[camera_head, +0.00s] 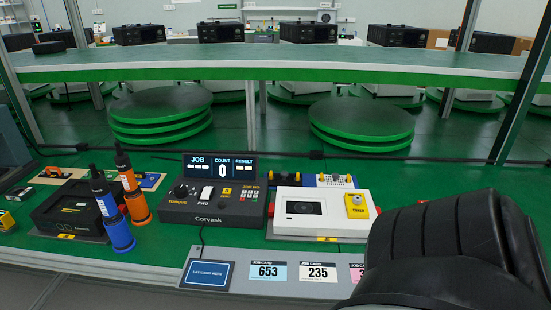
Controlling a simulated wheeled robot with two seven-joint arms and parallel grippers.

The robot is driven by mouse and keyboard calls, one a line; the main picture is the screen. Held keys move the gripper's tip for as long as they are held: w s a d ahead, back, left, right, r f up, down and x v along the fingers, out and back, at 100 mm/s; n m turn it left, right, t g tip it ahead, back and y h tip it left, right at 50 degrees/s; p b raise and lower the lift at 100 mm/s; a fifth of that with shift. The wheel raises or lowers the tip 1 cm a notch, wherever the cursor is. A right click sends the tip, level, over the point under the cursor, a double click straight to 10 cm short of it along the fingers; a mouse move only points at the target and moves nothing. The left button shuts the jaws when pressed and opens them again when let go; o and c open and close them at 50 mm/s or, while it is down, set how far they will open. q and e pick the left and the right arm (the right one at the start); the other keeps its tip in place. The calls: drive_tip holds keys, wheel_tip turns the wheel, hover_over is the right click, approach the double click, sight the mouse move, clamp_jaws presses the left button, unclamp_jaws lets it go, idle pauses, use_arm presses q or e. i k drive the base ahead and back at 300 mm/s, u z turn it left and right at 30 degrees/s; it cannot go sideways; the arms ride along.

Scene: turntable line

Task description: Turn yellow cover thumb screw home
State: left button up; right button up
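A yellow cover (357,212) sits at the right end of a white unit (322,226) on the green bench. A small round knob (356,199), which looks like the thumb screw, stands on the cover's upper part. How far the screw is turned in is too small to tell. A large black ribbed shape (440,240), which looks like part of my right arm, fills the lower right and stands close to the cover's right side. No fingertips of either gripper show.
Orange (137,207) and blue (119,232) drivers stand upright at the left by a black case. A dark Corvask control box (213,206) is left of the white unit. Job cards (268,271) lie along the front. A raised green-edged shelf (270,66) crosses behind.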

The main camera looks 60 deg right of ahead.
sight(357, 199)
drive_tip(key=u, duration=0.2)
drive_tip(key=k, duration=1.1)
drive_tip(key=z, duration=1.2)
drive_tip(key=i, duration=0.45)
